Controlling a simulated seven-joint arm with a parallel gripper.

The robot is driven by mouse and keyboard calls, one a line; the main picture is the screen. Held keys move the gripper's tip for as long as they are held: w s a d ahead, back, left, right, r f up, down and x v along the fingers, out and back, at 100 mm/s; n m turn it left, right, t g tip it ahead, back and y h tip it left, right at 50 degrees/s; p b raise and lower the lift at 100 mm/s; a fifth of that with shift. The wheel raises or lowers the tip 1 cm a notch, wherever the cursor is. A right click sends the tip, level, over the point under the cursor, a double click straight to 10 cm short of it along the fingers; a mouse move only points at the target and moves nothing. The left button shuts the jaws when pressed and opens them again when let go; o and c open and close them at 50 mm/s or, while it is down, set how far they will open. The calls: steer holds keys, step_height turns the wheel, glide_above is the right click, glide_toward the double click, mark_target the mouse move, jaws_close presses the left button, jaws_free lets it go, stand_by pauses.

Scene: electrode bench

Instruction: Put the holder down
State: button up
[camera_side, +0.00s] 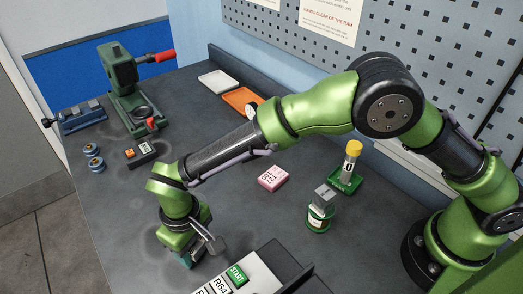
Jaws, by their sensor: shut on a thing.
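My gripper (190,252) points down low over the front left of the dark bench (130,215). It is shut on a small teal-green piece (187,261), which looks like the holder. Most of this piece is hidden by the gripper, and I cannot tell whether it touches the bench top. A grey metal part (213,242) sticks out at the gripper's right side; I cannot tell whether it belongs to the gripper or to the held piece.
A control panel (262,284) with a green START button stands close right of my gripper. A pink block (273,178), a green jar (319,222) and a green stand (343,184) with a yellow-capped tube lie farther right. A green press (122,85) stands behind. Bench left of my gripper is clear.

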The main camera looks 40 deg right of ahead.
steer(key=o, duration=1.3)
steer(key=shift+f, duration=0.1)
